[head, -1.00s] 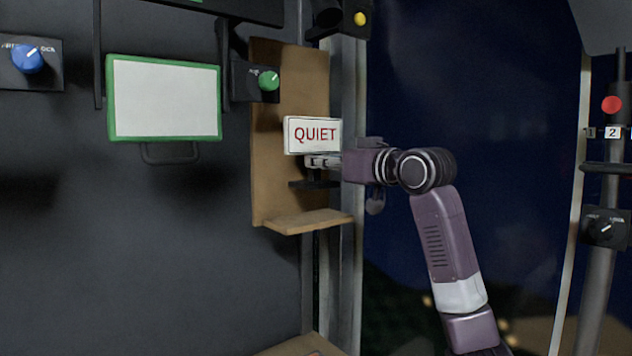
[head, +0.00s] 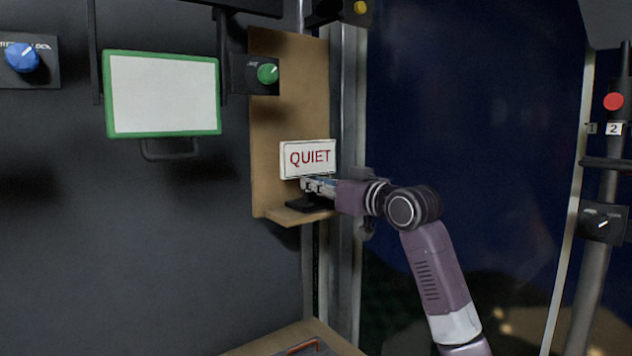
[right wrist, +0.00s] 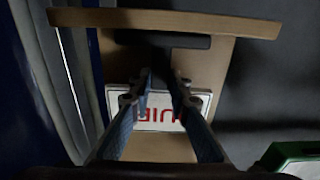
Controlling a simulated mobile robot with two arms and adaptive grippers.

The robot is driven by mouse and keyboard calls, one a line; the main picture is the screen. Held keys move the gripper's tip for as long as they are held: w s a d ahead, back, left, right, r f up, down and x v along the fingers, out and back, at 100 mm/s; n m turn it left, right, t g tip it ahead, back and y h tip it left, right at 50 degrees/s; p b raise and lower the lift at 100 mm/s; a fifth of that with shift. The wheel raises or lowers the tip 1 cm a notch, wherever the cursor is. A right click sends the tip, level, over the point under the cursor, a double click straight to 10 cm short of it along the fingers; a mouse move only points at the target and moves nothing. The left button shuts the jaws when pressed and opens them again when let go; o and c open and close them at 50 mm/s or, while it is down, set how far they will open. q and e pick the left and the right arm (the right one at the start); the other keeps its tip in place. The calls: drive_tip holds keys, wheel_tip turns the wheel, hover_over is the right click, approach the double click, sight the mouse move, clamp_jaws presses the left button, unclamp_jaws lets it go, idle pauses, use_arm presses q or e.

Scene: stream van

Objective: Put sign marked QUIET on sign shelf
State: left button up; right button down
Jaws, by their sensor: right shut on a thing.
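The white sign marked QUIET (head: 307,159) in red letters stands upright in the head view. Its dark base (head: 308,204) is at the wooden sign shelf (head: 272,215), very close to or touching the ledge; I cannot tell which. My right gripper (head: 308,184) is shut on the sign below its panel, coming in from the right. In the right wrist view, my two fingers (right wrist: 162,80) close on the thin part between the sign panel (right wrist: 122,92) and its dark base (right wrist: 160,40), with the shelf ledge (right wrist: 165,20) beyond. My left gripper is not in view.
A wooden back board (head: 290,95) rises behind the sign. A green-framed white panel (head: 163,95) and a green knob (head: 267,73) are on the dark wall to the left. A grey post (head: 348,130) stands right of the board. A wooden surface (head: 330,340) lies below.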

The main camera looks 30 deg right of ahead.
drive_tip(key=shift+a, duration=0.1)
drive_tip(key=shift+f, duration=0.1)
drive_tip(key=c, duration=1.8)
unclamp_jaws()
drive_tip(key=shift+r, duration=0.25)
drive_tip(key=shift+s+f+b, duration=0.2)
drive_tip(key=shift+s+b, duration=0.1)
drive_tip(key=shift+s, duration=0.05)
drive_tip(key=shift+s+d+b, duration=0.15)
drive_tip(key=shift+s+b, duration=0.6)
drive_tip(key=shift+s, duration=1.15)
drive_tip(key=shift+s+d+b, duration=0.2)
drive_tip(key=shift+s+b, duration=0.5)
drive_tip(key=shift+s, duration=1.15)
drive_tip(key=shift+s+d+b, duration=0.15)
drive_tip(key=shift+s+b, duration=0.6)
drive_tip(key=shift+s, duration=1.15)
